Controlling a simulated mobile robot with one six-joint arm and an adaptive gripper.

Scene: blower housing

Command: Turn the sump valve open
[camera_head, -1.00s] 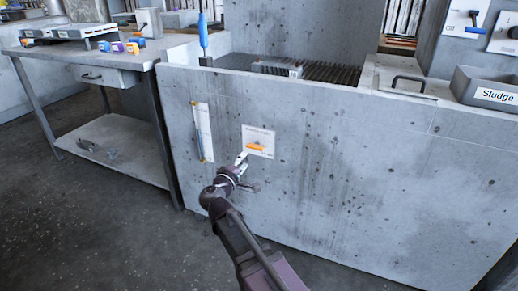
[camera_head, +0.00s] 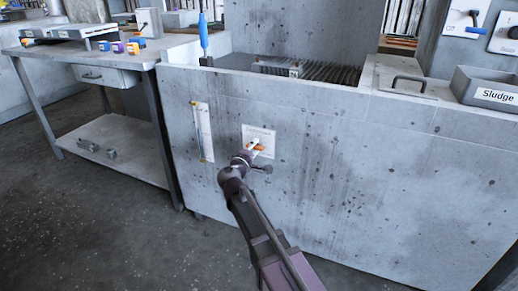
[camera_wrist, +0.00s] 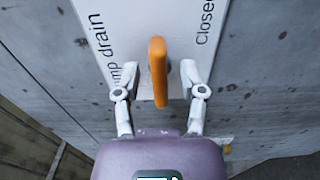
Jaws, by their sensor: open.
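The sump valve's orange handle (camera_head: 260,148) is on a white plate (camera_head: 258,133) on the front of the concrete housing. In the wrist view the handle (camera_wrist: 158,72) stands out from the plate, whose visible words read "mp drain" and "Closed" or part of it. My gripper (camera_head: 251,146) is at the handle. In the wrist view my gripper (camera_wrist: 159,78) is open, with one finger on each side of the handle. Gaps show between the fingers and the handle. In the head view my gripper hides part of the handle.
A narrow vertical gauge (camera_head: 203,132) is on the wall left of the plate. A workbench (camera_head: 105,56) with small coloured items stands at the left. A sludge tray (camera_head: 490,91) sits on the ledge at the right.

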